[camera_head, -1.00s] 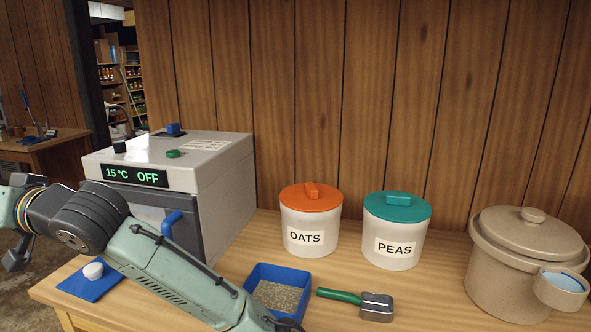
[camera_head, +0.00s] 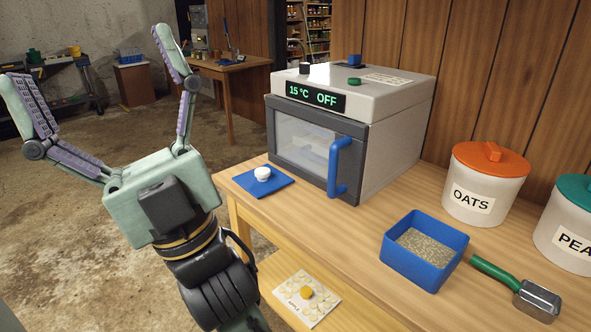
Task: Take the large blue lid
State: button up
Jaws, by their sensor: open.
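I cannot make out a large blue lid in this view. My gripper (camera_head: 88,56) is at the left, raised over the floor beside the near table. Its two fingers are spread wide and nothing is between them. Small blue items (camera_head: 232,54) lie on the wooden table at the back, too small to identify. A blue crate (camera_head: 130,58) stands on a small stand further back.
The near table holds a grey oven (camera_head: 390,125) with a blue handle, a blue mat (camera_head: 270,184) with a white knob-like piece, a blue grain bin (camera_head: 440,270), a scoop (camera_head: 535,300) and an OATS jar (camera_head: 465,212). Open floor (camera_head: 60,240) lies left.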

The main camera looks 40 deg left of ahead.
aim_at(260, 182)
jog(key=i+j, duration=0.1)
jog(key=j, duration=0.35)
jog(key=i+j+u, duration=0.15)
jog(key=j, duration=0.3)
jog(key=i+j, duration=0.2)
jog(key=j, duration=0.2)
jog(key=i+j+u, duration=0.15)
jog(key=j, duration=0.2)
jog(key=i+l, duration=0.15)
jog(key=i, duration=0.2)
